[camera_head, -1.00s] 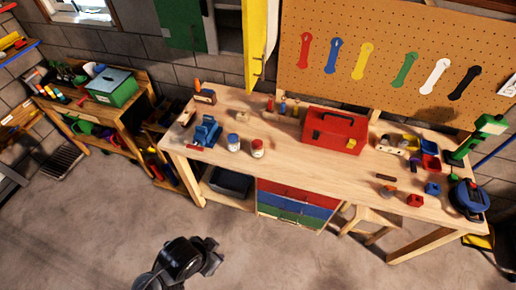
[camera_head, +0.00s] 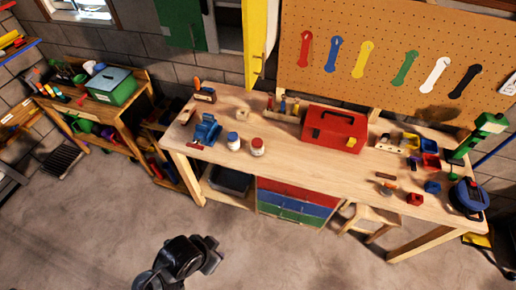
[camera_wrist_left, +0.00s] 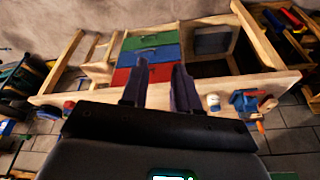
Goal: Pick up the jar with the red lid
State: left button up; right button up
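The jar with the red lid (camera_head: 257,147) stands upright on the wooden workbench (camera_head: 300,172), left of its middle. A similar jar with a blue lid (camera_head: 233,141) stands just to its left, with a small gap between them. My left gripper (camera_head: 212,256) is low in front of the bench, well apart from both jars. The left wrist view shows its two fingers (camera_wrist_left: 162,85) spread with nothing between them. One pale jar (camera_wrist_left: 213,101) shows beyond the fingers there; its lid colour is unclear. My right gripper is not in view.
A blue vise (camera_head: 207,130) is left of the jars and a red toolbox (camera_head: 335,130) is to their right. A small rack of tools (camera_head: 283,108) stands behind. The bench in front of the jars is clear. Coloured drawers (camera_head: 290,205) are under the bench.

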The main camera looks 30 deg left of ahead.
pick_arm(q)
jog(key=o, duration=1.3)
jog(key=shift+w, duration=0.1)
